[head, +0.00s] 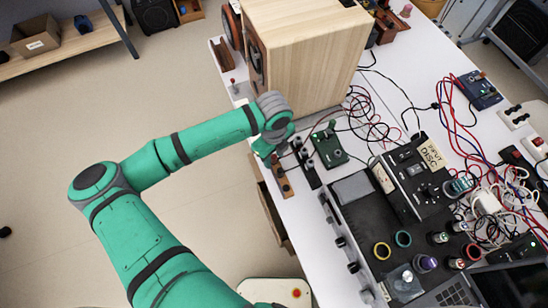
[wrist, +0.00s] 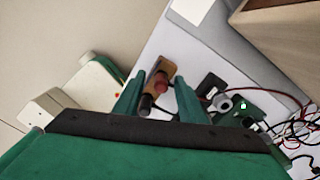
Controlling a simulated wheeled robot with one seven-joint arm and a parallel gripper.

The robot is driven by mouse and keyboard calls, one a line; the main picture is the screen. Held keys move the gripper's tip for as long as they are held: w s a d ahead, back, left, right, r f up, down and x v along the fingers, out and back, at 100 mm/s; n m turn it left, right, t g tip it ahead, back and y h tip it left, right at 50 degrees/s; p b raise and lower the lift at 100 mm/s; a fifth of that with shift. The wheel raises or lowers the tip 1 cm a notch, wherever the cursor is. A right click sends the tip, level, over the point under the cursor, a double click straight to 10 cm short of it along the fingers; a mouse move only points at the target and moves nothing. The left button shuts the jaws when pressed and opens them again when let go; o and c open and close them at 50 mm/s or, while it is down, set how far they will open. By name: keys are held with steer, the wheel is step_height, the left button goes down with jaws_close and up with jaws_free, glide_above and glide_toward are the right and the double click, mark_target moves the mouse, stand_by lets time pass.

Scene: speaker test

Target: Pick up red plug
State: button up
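The red plug (wrist: 160,84) shows in the wrist view on a small wooden block (wrist: 166,69), with a dark cylindrical piece (wrist: 146,103) beside it. My gripper (wrist: 159,82) is open. Its two green fingers stand apart in the picture, one on each side of the plug. I cannot tell whether they touch it or how far above it they are. In the head view my gripper is at the table's left edge, by the wooden block (head: 283,182). My arm's end hides the plug there.
A large wooden speaker (head: 305,55) stands just behind my gripper. A black strip (head: 308,167) and a green box (head: 328,145) with cables are close on the right. A black mixer (head: 390,220) and tangled wires fill the table further right.

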mark_target(274, 156)
jaws_close()
steer(key=shift+d, duration=0.1)
steer(key=shift+r, duration=0.1)
steer(key=shift+r, duration=0.4)
step_height(274, 156, up, 2)
steer(key=shift+r, duration=0.1)
steer(key=s+a+r, duration=0.8)
steer(key=s+r, duration=0.2)
steer(key=s, duration=0.1)
steer(key=shift+s, duration=0.2)
step_height(274, 156, up, 28)
stand_by(1.2)
